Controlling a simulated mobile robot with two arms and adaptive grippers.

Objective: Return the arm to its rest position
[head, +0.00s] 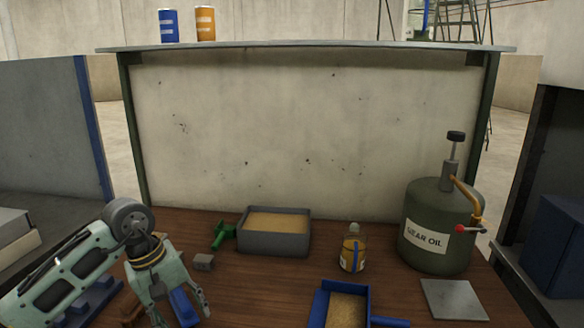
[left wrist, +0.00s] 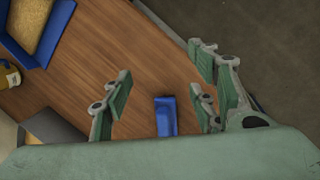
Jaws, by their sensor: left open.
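My left gripper (head: 182,312) is at the lower left of the head view, low over the wooden table, with its fingers spread. In the left wrist view the open gripper (left wrist: 158,108) shows its finger pads well apart. A small blue object (left wrist: 165,117) appears between the pads, apart from them. The blue object also shows in the head view (head: 184,307), partly hidden by the gripper. My left arm comes in from the left edge. My right gripper is in neither view.
A grey bin of grainy material (head: 274,247), a green-handled tool (head: 222,236), a small grey block (head: 204,262), a bottle (head: 352,256), a blue tray (head: 318,308), a green gear oil can (head: 436,228) and a grey plate (head: 453,298) stand on the table (head: 262,288). A wall panel rises behind.

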